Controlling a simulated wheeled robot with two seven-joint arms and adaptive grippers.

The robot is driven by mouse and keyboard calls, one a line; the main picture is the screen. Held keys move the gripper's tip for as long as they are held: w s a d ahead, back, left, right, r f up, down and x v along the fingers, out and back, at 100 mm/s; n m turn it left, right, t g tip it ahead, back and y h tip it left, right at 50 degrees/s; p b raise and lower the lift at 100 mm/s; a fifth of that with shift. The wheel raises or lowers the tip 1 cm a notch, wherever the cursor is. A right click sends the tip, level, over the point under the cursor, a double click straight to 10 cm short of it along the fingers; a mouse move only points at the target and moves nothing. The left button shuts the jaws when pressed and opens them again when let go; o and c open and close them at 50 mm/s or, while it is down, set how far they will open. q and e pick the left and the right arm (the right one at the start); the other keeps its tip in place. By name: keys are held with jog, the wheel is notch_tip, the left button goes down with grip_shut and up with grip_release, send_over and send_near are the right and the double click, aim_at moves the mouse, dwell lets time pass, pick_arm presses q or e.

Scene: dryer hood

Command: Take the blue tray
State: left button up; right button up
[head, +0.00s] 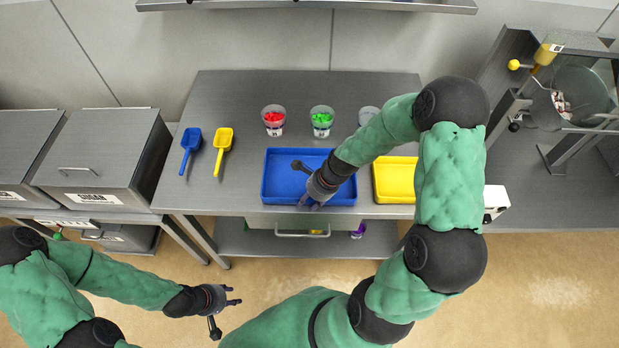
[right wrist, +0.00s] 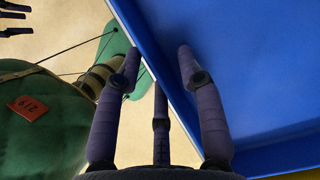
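The blue tray (head: 279,170) lies flat and empty on the steel table, near its front edge. My right gripper (head: 308,203) is at the tray's front wall. In the right wrist view the tray (right wrist: 245,75) fills the right side, and my right gripper (right wrist: 157,55) is open, one finger outside the rim and one over the inside. I cannot tell whether either finger touches the wall. My left gripper (head: 238,296) is open and empty, low in front of the table over the floor.
A yellow tray (head: 397,182) sits right of the blue one, partly behind my right arm. A blue scoop (head: 190,145) and yellow scoop (head: 223,145) lie left. Cups of red (head: 273,120) and green pieces (head: 321,121) stand behind. A drawer handle (head: 302,235) is below the table's front.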

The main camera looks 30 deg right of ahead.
grip_shut()
jog(key=shift+r, duration=0.15)
